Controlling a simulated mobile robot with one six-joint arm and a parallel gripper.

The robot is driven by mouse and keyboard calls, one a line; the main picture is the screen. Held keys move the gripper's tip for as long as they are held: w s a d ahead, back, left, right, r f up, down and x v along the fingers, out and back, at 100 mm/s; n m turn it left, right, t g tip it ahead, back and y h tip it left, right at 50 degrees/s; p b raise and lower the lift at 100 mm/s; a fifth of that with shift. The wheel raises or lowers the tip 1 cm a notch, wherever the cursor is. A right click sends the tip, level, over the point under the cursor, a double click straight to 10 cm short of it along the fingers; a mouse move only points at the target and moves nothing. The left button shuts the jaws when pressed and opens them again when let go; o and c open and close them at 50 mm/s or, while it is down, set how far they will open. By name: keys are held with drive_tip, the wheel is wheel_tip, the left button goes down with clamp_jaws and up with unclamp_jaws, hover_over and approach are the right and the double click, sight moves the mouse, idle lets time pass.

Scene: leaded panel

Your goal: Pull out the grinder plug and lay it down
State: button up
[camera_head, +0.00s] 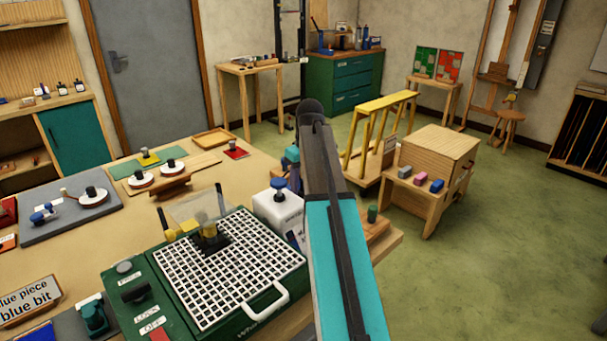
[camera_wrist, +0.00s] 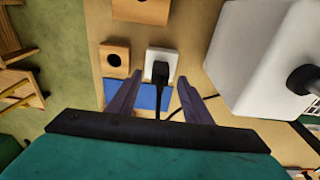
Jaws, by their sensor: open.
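The black plug (camera_wrist: 160,69) sits in a white wall-type socket (camera_wrist: 151,60) on the wooden bench top in the wrist view. Its black cord runs from it toward my gripper. My gripper (camera_wrist: 158,78) is open, with one dark finger on each side of the plug and cord, and holds nothing. I cannot tell how near the fingertips are to the plug in height. The green grinder (camera_head: 219,274) with its white grid top stands at the front in the head view. My arm hides the plug and socket there.
A blue patch (camera_wrist: 146,97) lies on the bench below the socket.

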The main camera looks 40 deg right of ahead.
sight(302, 190)
drive_tip(key=shift+w+f, duration=0.15)
drive_tip(key=shift+f, duration=1.4)
clamp_jaws()
drive_tip(key=shift+r+p, duration=1)
idle(1.0)
drive_tip(key=shift+r+p, duration=0.3)
drive_tip(key=shift+r, duration=0.05)
drive_tip(key=shift+r, duration=0.2)
idle(0.5)
